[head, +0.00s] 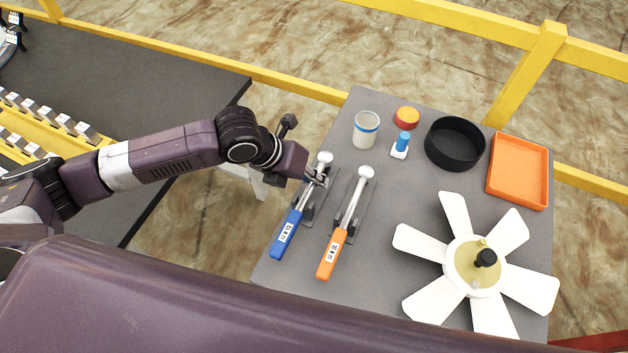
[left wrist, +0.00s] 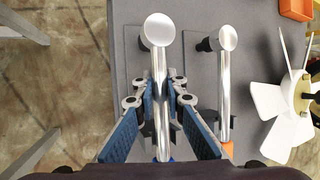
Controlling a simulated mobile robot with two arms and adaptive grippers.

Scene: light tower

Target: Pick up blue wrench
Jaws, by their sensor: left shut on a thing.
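The blue wrench (head: 287,232) has a blue handle with a white label, a silver shaft and a round silver head. It lies at the left side of the grey table, by a dark holder. My left gripper (head: 317,178) is at its shaft, just below the head. In the left wrist view the gripper (left wrist: 160,92) is shut on the silver shaft of the blue wrench (left wrist: 160,65), one finger on each side. Most of the blue handle is hidden there. My right gripper does not show.
An orange-handled wrench (head: 333,254) lies close to the right. Yellow rails (head: 440,18) run behind.

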